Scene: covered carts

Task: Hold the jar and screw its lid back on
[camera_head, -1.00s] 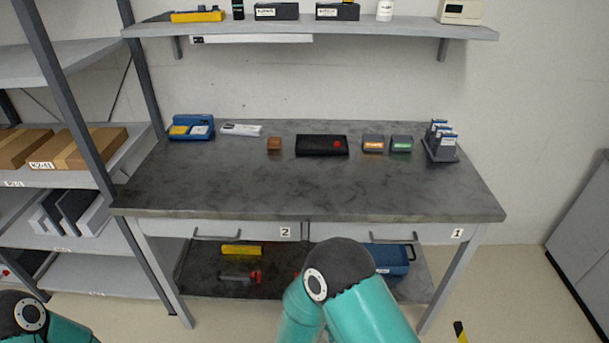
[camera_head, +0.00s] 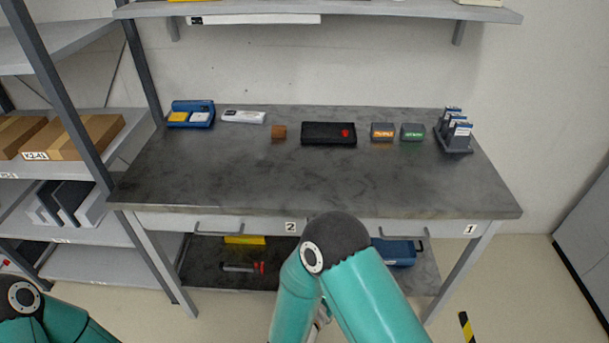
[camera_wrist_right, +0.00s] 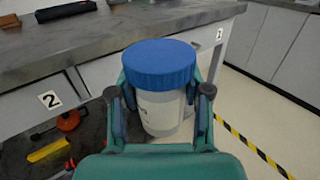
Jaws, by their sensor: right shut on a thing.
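In the right wrist view, a pale jar (camera_wrist_right: 160,113) with a label stands between the fingers of my right gripper (camera_wrist_right: 158,100), which is shut on its body. A wide blue lid (camera_wrist_right: 159,65) sits on top of the jar; I cannot tell whether it is screwed tight. The jar is held in the air in front of the workbench. My left gripper is in neither view.
The grey workbench (camera_head: 300,180) has a wide clear front area. Along its back stand a blue case (camera_head: 191,115), a brown block (camera_head: 279,132), a black tray (camera_head: 315,140), two small bins and a rack (camera_head: 455,135). Shelves with cartons (camera_head: 75,138) stand at the left.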

